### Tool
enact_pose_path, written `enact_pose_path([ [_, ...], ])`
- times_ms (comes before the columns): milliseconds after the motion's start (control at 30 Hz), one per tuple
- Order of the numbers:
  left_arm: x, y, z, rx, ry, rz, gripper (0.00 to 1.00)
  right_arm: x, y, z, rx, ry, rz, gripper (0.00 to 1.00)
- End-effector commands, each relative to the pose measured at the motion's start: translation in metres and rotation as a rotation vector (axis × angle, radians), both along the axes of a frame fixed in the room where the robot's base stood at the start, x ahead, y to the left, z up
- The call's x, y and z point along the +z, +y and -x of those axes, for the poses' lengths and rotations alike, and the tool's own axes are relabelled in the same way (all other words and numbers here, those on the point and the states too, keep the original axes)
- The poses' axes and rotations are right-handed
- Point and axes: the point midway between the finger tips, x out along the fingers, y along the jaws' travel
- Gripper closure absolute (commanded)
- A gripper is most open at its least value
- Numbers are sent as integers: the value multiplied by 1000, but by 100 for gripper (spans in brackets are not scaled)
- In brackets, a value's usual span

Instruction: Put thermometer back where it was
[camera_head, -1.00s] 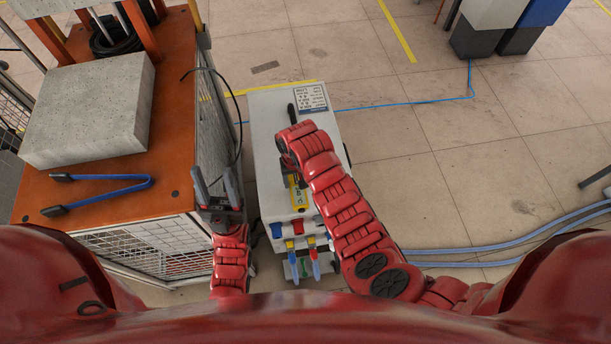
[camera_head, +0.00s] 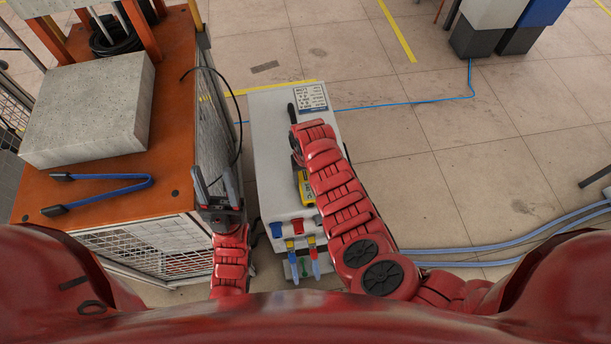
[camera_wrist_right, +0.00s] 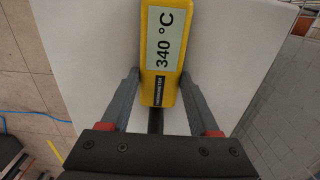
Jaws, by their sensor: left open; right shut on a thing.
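The yellow thermometer (camera_wrist_right: 162,50) shows "340 °C" on its display in the right wrist view. Its dark stem runs down behind my gripper body. My right gripper (camera_wrist_right: 161,88) is shut on it, one finger on each side. In the head view, part of the yellow thermometer (camera_head: 305,190) shows beside my right arm, over the front part of a light grey cabinet (camera_head: 268,115); the arm hides most of the right gripper. I cannot tell whether the thermometer touches the cabinet top. My left gripper (camera_head: 214,180) is open and empty, left of the cabinet.
An orange table (camera_head: 170,135) with a mesh side stands at left, holding a concrete block (camera_head: 90,110) and blue tongs (camera_head: 100,190). The cabinet top has a label sheet (camera_head: 310,97); its front has coloured connectors (camera_head: 290,243). Blue hoses (camera_head: 480,246) cross the floor at right.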

Motion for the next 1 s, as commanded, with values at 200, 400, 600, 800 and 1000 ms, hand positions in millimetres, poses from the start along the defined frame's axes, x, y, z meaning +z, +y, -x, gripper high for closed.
enact_pose_path([
  [200,-1,0,0,0,0,0,50,-1,0,0,0,-1,0,24],
  [400,-1,0,0,0,0,0,50,-1,0,0,0,-1,0,8],
  [600,1,0,0,0,0,0,50,1,0,0,0,-1,0,8],
  [800,3,0,0,0,0,0,50,14,0,-2,0,-6,-2,8],
  [1000,5,0,0,0,0,0,50,43,0,-2,1,-7,-2,8],
])
